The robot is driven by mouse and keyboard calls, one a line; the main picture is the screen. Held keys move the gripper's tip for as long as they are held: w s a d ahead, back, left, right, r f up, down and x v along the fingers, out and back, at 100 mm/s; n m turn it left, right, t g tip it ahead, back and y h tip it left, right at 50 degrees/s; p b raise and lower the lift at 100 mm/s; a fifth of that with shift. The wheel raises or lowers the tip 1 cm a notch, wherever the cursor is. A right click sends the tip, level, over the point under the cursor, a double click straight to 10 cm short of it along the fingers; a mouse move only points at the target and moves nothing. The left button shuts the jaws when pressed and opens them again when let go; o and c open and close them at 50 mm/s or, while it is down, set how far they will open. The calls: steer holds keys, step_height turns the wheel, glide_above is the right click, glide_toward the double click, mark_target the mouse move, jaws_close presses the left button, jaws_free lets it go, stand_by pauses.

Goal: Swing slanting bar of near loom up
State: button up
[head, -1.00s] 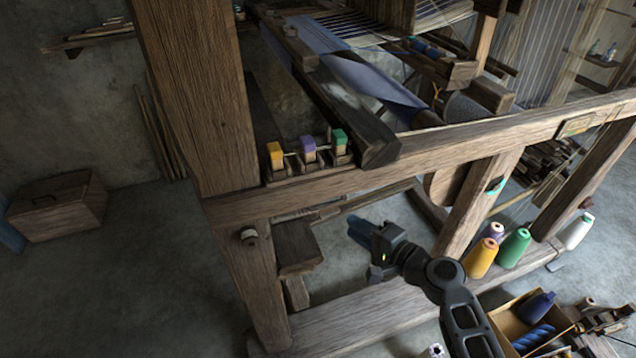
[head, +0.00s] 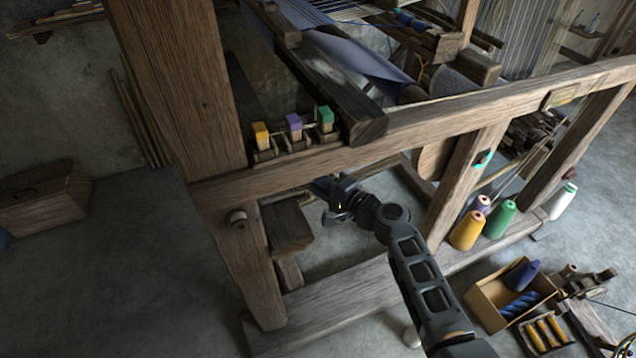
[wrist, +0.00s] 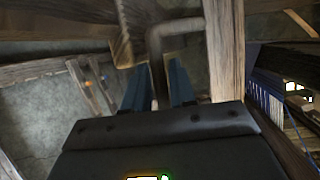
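The near loom is a heavy wooden frame with a thick post and a long front rail (head: 440,122). A dark slanting bar (head: 325,85) runs down from the upper left to a blunt end over the rail, beside the cloth. My gripper (head: 325,186) is below the rail, lower than the bar and apart from it. In the wrist view my gripper (wrist: 158,68) has its two blue fingers spread. A grey bent rod (wrist: 158,85) shows between or behind them; I cannot tell whether they touch it. The slanting bar is not clearly identifiable in the wrist view.
Yellow (head: 261,134), purple (head: 294,125) and green (head: 326,117) blocks stand on the rail left of the bar's end. Thread cones (head: 467,230) and an open box (head: 492,308) are at the lower right.

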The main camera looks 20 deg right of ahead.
jaws_close()
stand_by(0.3)
steer(key=shift+d+r+n+h+p, duration=0.15)
steer(key=shift+r+n+p, duration=0.1)
steer(key=shift+r+p, duration=0.25)
steer(key=shift+d+r+n+h+p, duration=0.1)
steer(key=shift+d+r+n+p, duration=0.1)
steer(key=shift+r+p, duration=0.25)
steer(key=shift+d+r+n+h+p, duration=0.15)
steer(key=shift+r+n+p, duration=0.15)
steer(key=shift+r, duration=0.35)
jaws_free()
steer(key=shift+r, duration=0.1)
